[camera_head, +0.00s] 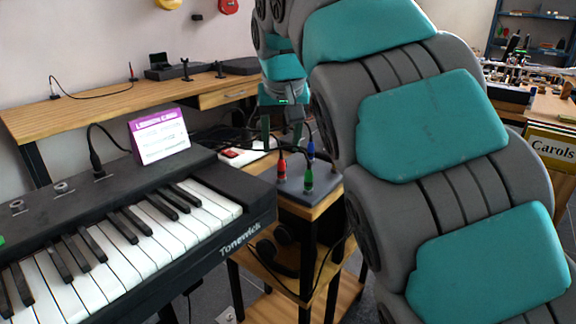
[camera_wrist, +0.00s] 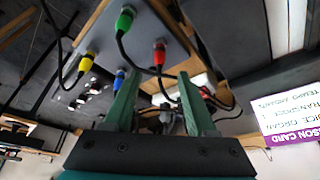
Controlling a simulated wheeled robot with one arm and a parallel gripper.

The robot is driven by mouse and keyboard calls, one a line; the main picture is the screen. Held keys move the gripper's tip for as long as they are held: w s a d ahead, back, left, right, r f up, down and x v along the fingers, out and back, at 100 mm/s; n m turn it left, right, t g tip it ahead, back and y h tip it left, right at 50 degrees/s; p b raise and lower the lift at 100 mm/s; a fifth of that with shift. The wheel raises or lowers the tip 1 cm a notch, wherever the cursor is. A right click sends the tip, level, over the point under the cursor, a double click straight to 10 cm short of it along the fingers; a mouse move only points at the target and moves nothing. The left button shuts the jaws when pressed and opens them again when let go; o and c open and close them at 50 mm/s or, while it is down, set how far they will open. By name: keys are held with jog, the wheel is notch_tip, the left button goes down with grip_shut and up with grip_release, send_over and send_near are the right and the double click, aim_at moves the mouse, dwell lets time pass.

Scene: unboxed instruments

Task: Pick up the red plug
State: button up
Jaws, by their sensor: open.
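The red plug (camera_head: 282,166) stands upright on a grey box (camera_head: 291,187) on a small wooden stand, with a dark cable from its top. In the wrist view the red plug (camera_wrist: 160,54) appears just beyond the fingertips, roughly centred between them. My gripper (camera_head: 283,138) hangs above and behind the box in the head view. In the wrist view its two green fingers (camera_wrist: 160,80) are spread apart with nothing held. A green plug (camera_head: 308,184) and a blue plug (camera_head: 311,152) stand close by on the same box. A yellow plug (camera_wrist: 85,63) shows in the wrist view.
A black keyboard (camera_head: 232,180) stands at the left, with a purple-edged lesson card (camera_head: 160,135) on it. Dark cables run around the plugs. A red switch (camera_head: 232,153) lies left of the box. A wooden bench (camera_head: 110,108) runs behind.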

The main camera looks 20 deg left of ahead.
aim_at(281, 160)
jog(key=shift+s+p+x, duration=0.1)
jog(key=shift+p+x, duration=0.15)
jog(key=shift+x, duration=1.5)
jog(key=shift+s+p+x, duration=0.15)
jog(key=shift+p+x, duration=0.05)
jog(key=shift+x, duration=1.5)
jog(key=shift+d+f, duration=0.1)
jog(key=shift+d, duration=0.1)
grip_shut()
